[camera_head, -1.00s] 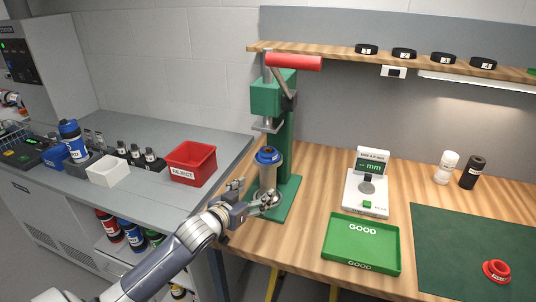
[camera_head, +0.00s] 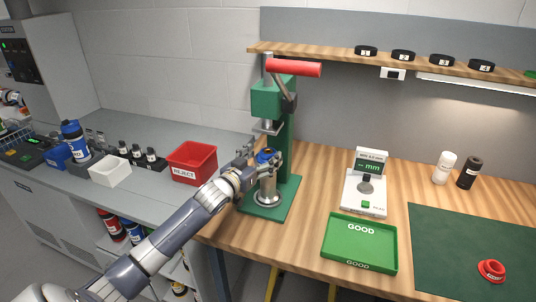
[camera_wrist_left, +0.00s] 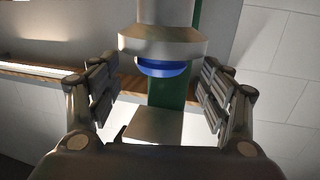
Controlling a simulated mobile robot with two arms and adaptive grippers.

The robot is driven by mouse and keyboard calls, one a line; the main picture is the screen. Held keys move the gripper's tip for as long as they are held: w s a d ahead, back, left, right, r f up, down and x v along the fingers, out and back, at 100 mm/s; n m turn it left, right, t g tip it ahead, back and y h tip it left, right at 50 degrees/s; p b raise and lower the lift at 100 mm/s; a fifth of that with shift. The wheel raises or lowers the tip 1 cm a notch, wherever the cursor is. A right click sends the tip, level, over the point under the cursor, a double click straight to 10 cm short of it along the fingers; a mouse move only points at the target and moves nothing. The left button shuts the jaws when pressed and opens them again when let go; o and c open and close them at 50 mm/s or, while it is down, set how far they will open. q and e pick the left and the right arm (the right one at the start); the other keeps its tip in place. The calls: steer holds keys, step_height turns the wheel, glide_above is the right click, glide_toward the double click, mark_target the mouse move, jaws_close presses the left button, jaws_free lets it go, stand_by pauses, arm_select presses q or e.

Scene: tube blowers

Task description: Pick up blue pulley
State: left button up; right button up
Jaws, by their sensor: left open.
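The blue pulley (camera_head: 264,155) sits at the top of the round metal holder (camera_head: 267,188) on the green press (camera_head: 283,130). My left gripper (camera_head: 260,160) is at the pulley's height, with its fingers around it in the head view, partly hiding it. In the left wrist view, the gripper (camera_wrist_left: 160,100) is open, with one finger on each side. The blue pulley (camera_wrist_left: 165,68) shows there as a blue rim against the metal holder (camera_wrist_left: 165,42), between the fingers but farther off. I see no contact. My right gripper is not in view.
The press has a ram above the holder and a red-handled lever (camera_head: 293,68). A red REJECT bin (camera_head: 192,162) stands left. A green GOOD tray (camera_head: 360,243), a gauge (camera_head: 366,190) and a red pulley (camera_head: 491,271) are right. The bench front between press and tray is clear.

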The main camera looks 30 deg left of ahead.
mark_target(268, 151)
arm_select(q)
steer(key=shift+w+a+f+p, duration=0.15)
steer(key=shift+w+p, duration=0.35)
steer(key=shift+w, duration=1.4)
steer(key=shift+c, duration=0.4)
steer(key=c, duration=1.4)
steer(key=shift+c, duration=1)
